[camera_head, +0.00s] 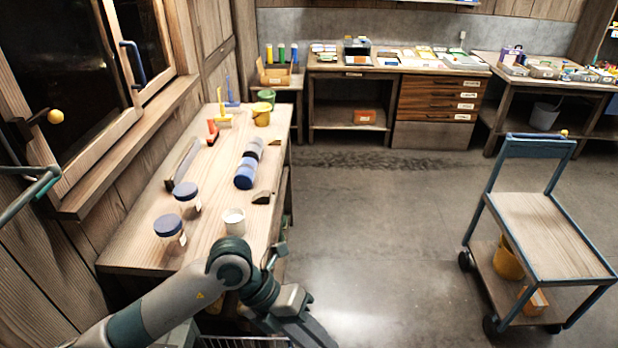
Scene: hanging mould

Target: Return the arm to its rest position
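One of my arms (160,308) comes in from the lower left. It bends at a grey joint (230,262) over the near right corner of the wooden workbench (135,235). From there its dark links (290,312) slope down to the bottom edge of the view. My other arm does not show clearly.
A white cup (234,222) and two blue-lidded jars (170,232) (187,200) stand on the bench close to the arm. Blue cylinders (244,175) lie behind them. A window (80,90) is left. A wheeled cart (545,235) stands right. The middle floor (380,220) is clear.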

